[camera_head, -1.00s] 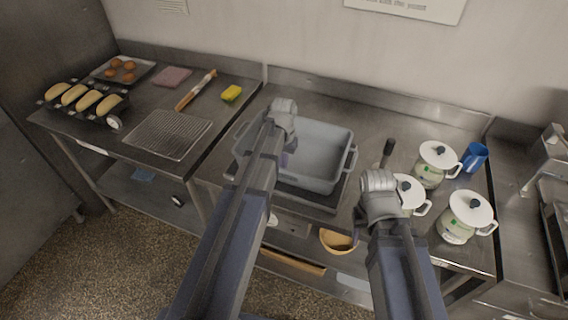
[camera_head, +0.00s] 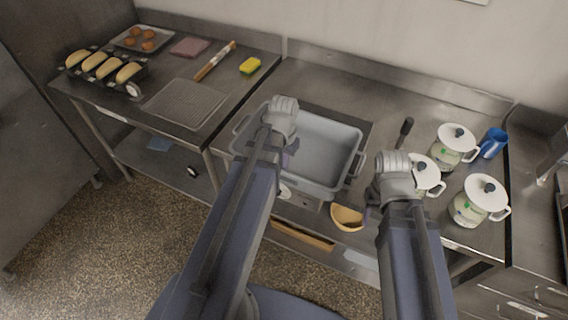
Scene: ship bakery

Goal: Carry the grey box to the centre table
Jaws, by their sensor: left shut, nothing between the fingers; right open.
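The grey box (camera_head: 325,151) is an open, empty-looking tub with a handle at each end. It is over a dark flat plate (camera_head: 345,116) on the middle steel counter, near its front edge; I cannot tell whether it touches the plate. My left gripper (camera_head: 289,150) is shut and empty, over the left part of the box; my arm hides that part and most of the fingers. My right gripper (camera_head: 371,205) is open, just right of the box's right handle (camera_head: 355,166), by the counter's front edge. The centre table cannot be made out.
Several white lidded pots (camera_head: 478,201) and a blue mug (camera_head: 492,143) crowd the right. A black-handled tool (camera_head: 404,132) stands behind my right wrist. The left counter holds bread, a rack (camera_head: 185,103) and a sponge (camera_head: 250,66).

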